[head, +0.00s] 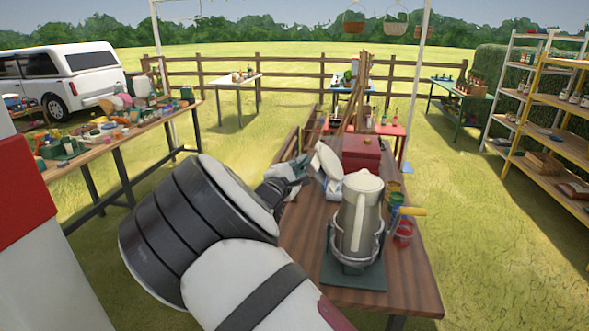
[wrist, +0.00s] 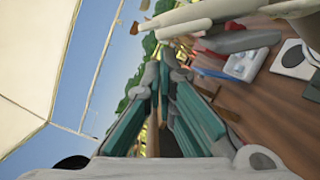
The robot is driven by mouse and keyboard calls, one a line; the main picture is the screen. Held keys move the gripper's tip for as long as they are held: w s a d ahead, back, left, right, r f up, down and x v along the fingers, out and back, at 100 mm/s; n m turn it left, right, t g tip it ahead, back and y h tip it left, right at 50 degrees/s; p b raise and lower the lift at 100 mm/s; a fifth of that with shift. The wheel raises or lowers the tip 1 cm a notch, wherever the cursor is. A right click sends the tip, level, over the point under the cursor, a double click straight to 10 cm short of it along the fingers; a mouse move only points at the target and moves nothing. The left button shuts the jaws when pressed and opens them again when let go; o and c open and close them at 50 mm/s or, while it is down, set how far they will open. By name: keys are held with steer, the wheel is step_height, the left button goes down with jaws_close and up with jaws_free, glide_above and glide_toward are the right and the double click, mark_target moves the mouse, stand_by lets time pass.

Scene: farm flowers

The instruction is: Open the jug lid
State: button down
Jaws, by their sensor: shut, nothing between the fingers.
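The jug is in a metal ring stand on a dark green mat (head: 352,274). Paint pots (head: 403,232) and a yellow handle (head: 412,211) are close on its right. A red box (head: 361,153) is behind. The table's front right (head: 415,285) is clear.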

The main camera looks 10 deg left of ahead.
steer(key=shift+x, duration=1.4)
steer(key=shift+r, duration=0.1)
steer(key=d+r+m, duration=0.1)
steer(key=r+m+p, duration=0.1)
steer(key=m, duration=0.1)
steer(key=shift+s+d+r+g, duration=0.2)
steer(key=shift+d+g, duration=0.1)
steer(key=shift+d, duration=0.1)
steer(key=shift+s, duration=0.1)
